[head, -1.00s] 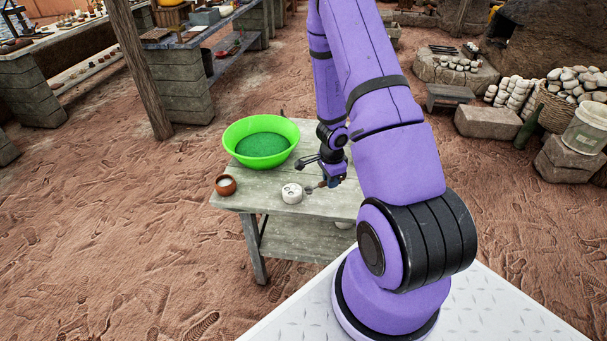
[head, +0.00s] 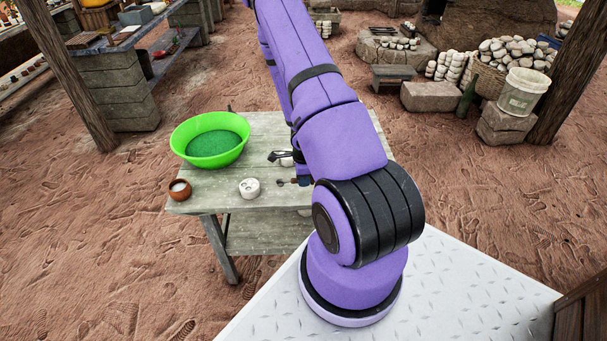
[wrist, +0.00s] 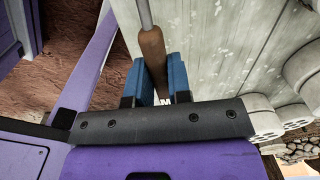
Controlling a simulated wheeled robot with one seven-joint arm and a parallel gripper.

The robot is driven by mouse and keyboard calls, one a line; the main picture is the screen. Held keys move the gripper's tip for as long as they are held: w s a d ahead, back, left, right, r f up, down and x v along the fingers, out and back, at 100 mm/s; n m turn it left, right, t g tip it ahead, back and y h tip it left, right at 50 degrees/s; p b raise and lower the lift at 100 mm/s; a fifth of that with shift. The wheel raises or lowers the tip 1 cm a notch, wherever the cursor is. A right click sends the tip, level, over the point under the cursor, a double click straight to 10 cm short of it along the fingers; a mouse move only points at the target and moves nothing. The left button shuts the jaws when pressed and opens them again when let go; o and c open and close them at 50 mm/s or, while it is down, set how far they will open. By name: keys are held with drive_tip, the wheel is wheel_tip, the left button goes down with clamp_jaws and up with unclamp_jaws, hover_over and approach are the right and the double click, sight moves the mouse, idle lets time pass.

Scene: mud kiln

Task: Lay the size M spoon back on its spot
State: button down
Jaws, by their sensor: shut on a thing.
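The size M spoon shows in the wrist view as a brown wooden handle (wrist: 152,45) with a grey metal shaft and a white M at its near end. My gripper (wrist: 157,75) is shut on this handle, a blue finger on each side. In the head view my gripper (head: 304,181) is low over the right part of the table, mostly behind my arm. The spoon's dark head (head: 281,182) points left from it. I cannot tell whether the spoon touches the table. The spoon's spot cannot be made out.
On the grey wooden table (head: 207,198) stand a green basin (head: 210,141), a small brown pot (head: 180,189) and a white round piece with holes (head: 249,188). Another pale piece (head: 287,160) is partly hidden behind my arm. White pieces (wrist: 262,118) stand at the right in the wrist view.

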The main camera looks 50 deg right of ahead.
drive_tip(key=shift+f, duration=2.5)
drive_tip(key=shift+f, duration=0.15)
drive_tip(key=shift+c, duration=2.1)
unclamp_jaws()
drive_tip(key=shift+r, duration=3)
